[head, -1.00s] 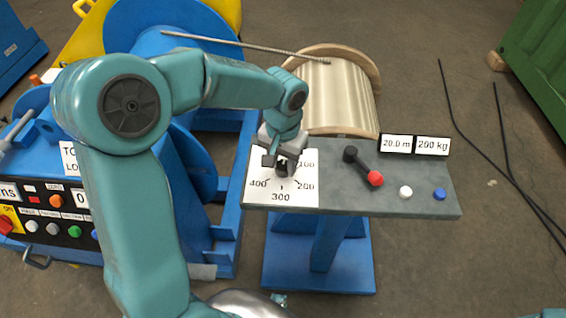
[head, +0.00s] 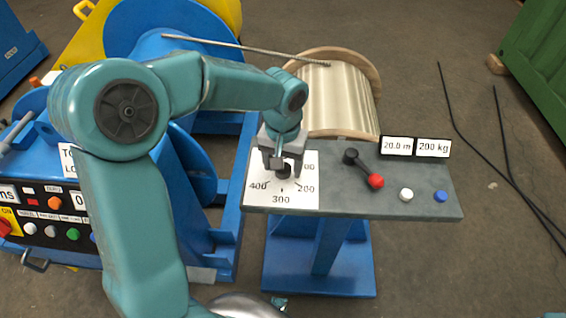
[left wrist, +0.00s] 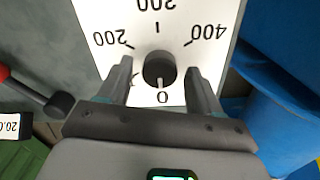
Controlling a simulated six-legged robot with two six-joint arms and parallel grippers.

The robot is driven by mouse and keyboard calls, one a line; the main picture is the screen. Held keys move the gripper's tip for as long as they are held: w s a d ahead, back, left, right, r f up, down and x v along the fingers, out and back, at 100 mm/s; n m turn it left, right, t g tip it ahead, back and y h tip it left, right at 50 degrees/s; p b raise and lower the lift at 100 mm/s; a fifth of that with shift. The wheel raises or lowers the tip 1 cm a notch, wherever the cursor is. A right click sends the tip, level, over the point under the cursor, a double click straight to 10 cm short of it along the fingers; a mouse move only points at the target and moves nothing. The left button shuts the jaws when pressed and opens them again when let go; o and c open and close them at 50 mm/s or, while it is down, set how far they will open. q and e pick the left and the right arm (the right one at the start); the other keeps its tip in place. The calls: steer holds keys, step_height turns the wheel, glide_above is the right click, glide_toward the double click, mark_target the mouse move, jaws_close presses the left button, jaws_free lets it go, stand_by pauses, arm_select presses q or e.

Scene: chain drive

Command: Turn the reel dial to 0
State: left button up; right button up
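The reel dial is a round black knob (left wrist: 160,70) on a white scale plate (head: 254,197) marked with numbers, at the left end of the grey console. In the left wrist view its pale pointer mark faces the 0. The knob also shows in the head view (head: 284,171), partly hidden by my gripper. My left gripper (left wrist: 161,88) is open, with one finger on each side of the knob and a visible gap to it. It also shows over the plate in the head view (head: 282,163). The 100 mark is mostly covered by a finger. My right gripper is not in view.
The console (head: 335,200) also carries a black lever with a red knob (head: 376,181), a white button (head: 406,195), a blue button (head: 440,196) and displays reading 20.0 m and 200 kg. A reel drum (head: 338,98) stands behind. A blue machine with a button panel (head: 45,215) is at left.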

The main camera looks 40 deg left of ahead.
arm_select(q)
step_height(320, 180, up, 16)
steer(key=p, duration=0.2)
steer(key=shift+r+p, duration=0.15)
steer(key=shift+p, duration=0.15)
stand_by(0.6)
